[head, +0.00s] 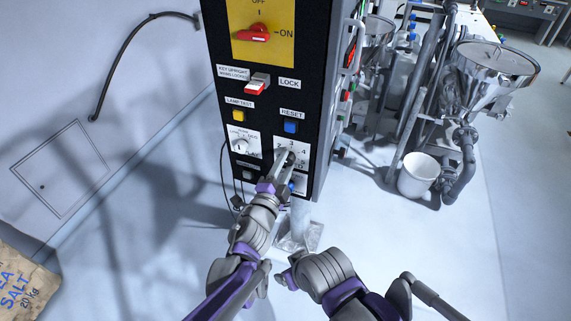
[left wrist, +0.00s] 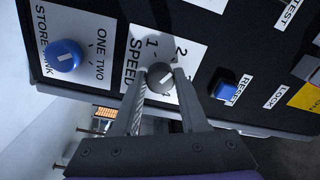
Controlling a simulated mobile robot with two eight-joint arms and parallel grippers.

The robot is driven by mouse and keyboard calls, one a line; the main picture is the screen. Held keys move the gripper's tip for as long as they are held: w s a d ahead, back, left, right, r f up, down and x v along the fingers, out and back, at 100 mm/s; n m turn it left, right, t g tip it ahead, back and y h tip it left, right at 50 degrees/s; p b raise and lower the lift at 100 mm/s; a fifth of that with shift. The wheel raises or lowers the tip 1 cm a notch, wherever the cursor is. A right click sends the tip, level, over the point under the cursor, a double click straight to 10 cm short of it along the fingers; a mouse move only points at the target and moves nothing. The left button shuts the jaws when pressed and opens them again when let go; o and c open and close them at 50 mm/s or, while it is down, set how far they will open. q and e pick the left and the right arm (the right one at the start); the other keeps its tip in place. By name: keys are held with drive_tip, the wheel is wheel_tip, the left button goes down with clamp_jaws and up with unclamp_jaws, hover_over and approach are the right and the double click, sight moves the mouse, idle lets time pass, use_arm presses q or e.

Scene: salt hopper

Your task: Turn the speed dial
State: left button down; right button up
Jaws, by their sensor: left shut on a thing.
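The speed dial is a dark round knob (left wrist: 160,75) with a white pointer line, on a white plate marked SPEED and numbers on the black control panel. In the left wrist view my left gripper (left wrist: 161,83) has its two fingers on either side of the knob, closed on it. In the head view the left gripper (head: 288,160) reaches up to the numbered plate (head: 303,147), and its fingers mostly hide the dial. Which number the pointer faces is not clear. My right arm shows at the bottom of the head view, but its gripper cannot be made out.
A blue knob (left wrist: 62,56) marked ONE TWO sits beside the speed plate. A white bucket (head: 418,176) stands right.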

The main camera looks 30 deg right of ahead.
idle(0.3)
use_arm(q)
drive_tip(key=shift+c, duration=2.2)
unclamp_jaws()
drive_tip(key=b+v, duration=0.1)
drive_tip(key=v, duration=0.9)
drive_tip(key=shift+s+a+b, duration=0.3)
